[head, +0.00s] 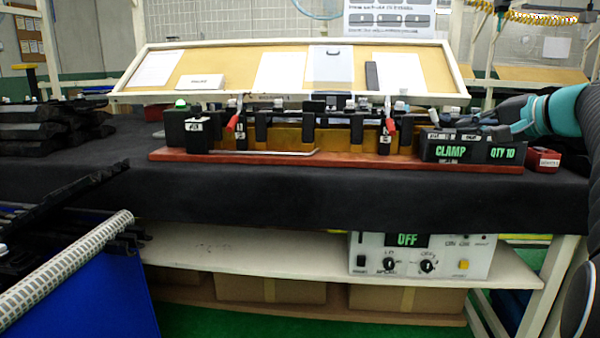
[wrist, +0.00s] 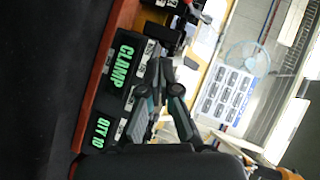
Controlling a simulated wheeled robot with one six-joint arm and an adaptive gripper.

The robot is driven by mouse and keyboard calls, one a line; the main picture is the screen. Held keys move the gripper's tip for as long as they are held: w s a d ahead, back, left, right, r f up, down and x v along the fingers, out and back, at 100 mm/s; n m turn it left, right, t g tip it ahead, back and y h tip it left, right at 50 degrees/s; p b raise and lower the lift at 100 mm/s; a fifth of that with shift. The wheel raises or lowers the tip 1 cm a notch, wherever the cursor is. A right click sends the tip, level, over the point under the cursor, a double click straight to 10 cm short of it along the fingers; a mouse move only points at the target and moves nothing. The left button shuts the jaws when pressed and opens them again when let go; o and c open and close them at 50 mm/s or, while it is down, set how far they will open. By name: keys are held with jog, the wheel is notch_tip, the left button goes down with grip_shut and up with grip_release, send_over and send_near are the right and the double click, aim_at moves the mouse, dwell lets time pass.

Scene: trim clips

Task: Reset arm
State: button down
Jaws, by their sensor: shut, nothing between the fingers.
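My gripper (head: 440,114) enters from the right in the head view, above the black box marked CLAMP and QTY 10 (head: 472,153). Its fingers are shut with nothing between them. In the wrist view my gripper (wrist: 161,66) points up the picture, with the CLAMP box (wrist: 112,85) to its left. A fixture with black blocks and red-handled toggle clamps (head: 385,135) stands on a red-brown base board (head: 230,158), left of the gripper. I cannot tell the exact gap between the fingers and the box.
A small red box (head: 543,160) sits right of the CLAMP box. A tilted board with papers (head: 225,70) stands behind the fixture. Black parts (head: 45,130) are piled at the left. The dark table front (head: 330,195) is bare. A control box reading OFF (head: 460,255) sits on the lower shelf.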

jog(key=s+a+f+n+g+h, duration=0.1)
jog(key=s+a+f+n+g, duration=0.15)
jog(key=s+a+f, duration=0.5)
jog(key=s+a+f+n+g+h, duration=0.1)
jog(key=s+a+f+n+g, duration=0.3)
jog(key=a+f, duration=0.6)
jog(key=s+a+f+n+h, duration=0.1)
jog(key=s+f+h, duration=0.1)
jog(key=s+f, duration=0.5)
jog(key=s+a+f+n+g+h, duration=0.1)
jog(key=s+a+f+n+h, duration=0.1)
jog(key=s+f, duration=0.5)
jog(key=shift+s+a+f, duration=0.3)
jog(key=shift+s+f, duration=0.1)
jog(key=shift+s, duration=0.7)
